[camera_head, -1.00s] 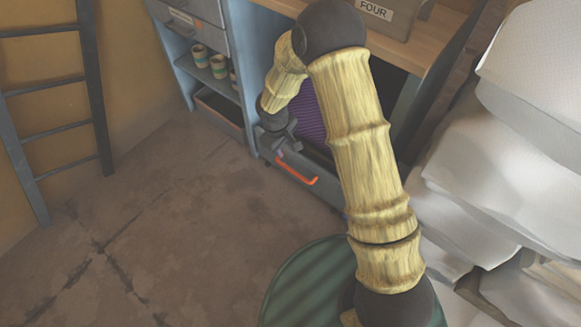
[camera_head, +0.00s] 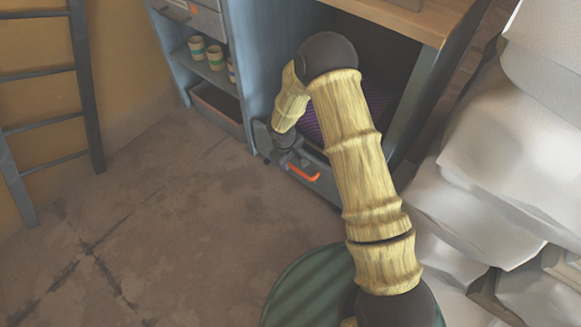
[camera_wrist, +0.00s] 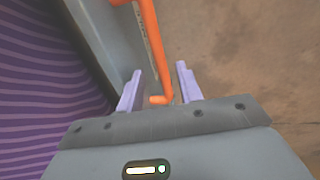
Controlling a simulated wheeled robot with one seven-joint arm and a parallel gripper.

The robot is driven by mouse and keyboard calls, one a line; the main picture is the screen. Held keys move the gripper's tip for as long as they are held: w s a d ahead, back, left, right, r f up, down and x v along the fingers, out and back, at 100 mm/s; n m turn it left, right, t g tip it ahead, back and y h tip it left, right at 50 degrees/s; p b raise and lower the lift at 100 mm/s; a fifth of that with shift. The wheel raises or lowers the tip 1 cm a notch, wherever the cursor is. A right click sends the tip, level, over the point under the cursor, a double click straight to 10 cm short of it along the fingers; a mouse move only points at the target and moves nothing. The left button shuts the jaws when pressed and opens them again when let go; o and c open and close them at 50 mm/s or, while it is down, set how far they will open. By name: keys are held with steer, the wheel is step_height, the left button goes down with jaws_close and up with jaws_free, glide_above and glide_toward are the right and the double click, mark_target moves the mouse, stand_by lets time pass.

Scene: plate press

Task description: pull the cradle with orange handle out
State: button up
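The cradle (camera_head: 330,187) is a low grey drawer-like tray at the bottom of the blue cabinet, with a purple striped thing in it. Its orange handle (camera_head: 305,174) runs along the front face and also shows in the wrist view (camera_wrist: 152,45). My gripper (camera_head: 288,160) is at the left end of the handle. My arm hides part of the cradle.
The purple striped thing (camera_wrist: 45,70) fills the cradle's inside. Shelves with cups (camera_head: 215,58) and a dark bin (camera_head: 217,108) stand left of the opening. White sacks (camera_head: 470,170) are piled at the right. A ladder (camera_head: 85,85) leans at the left; the floor in front is clear.

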steer(key=f, duration=0.1)
steer(key=f+b, duration=0.1)
steer(key=shift+w+d+f, duration=0.1)
steer(key=shift+w+f, duration=0.1)
steer(key=shift+f, duration=0.15)
jaws_close()
steer(key=shift+s, duration=0.15)
